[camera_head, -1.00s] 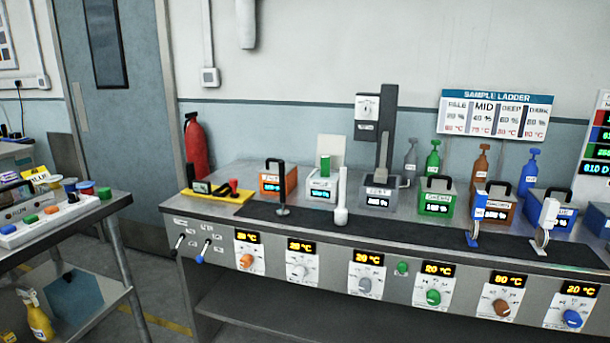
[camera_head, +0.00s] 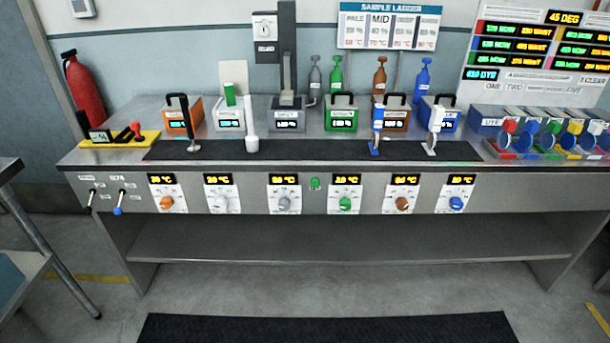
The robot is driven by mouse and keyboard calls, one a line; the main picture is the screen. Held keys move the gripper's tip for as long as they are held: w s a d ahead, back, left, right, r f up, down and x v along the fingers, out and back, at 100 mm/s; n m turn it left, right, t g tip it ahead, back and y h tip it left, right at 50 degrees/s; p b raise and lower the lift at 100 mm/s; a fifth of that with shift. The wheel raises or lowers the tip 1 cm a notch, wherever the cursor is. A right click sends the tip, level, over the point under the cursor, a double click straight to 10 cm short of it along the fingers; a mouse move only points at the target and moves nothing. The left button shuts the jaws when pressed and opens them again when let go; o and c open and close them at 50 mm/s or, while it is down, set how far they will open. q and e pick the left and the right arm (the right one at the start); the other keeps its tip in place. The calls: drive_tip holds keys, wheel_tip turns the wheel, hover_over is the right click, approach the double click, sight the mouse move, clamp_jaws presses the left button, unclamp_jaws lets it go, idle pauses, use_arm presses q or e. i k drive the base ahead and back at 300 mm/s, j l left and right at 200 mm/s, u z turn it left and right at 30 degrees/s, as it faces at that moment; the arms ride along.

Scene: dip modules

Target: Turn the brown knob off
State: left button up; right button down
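The brown knob (camera_head: 402,203) is on the front panel of the steel bench, second from the right in the row of knobs. A small lit display (camera_head: 405,180) sits just above it; its digits are too small to read surely. The knob's exact pointer angle is too small to tell. A brown box (camera_head: 396,117) with a black handle stands on the bench above it. Neither of my grippers shows in the head view.
An orange knob (camera_head: 166,202), a green knob (camera_head: 345,203) and a blue knob (camera_head: 456,203) share the panel with white and grey ones. Two levers (camera_head: 118,208) are at the panel's left end. A dark mat (camera_head: 330,326) lies on the floor before the bench.

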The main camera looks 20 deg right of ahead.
sight(402, 203)
drive_tip(key=z, duration=1.25)
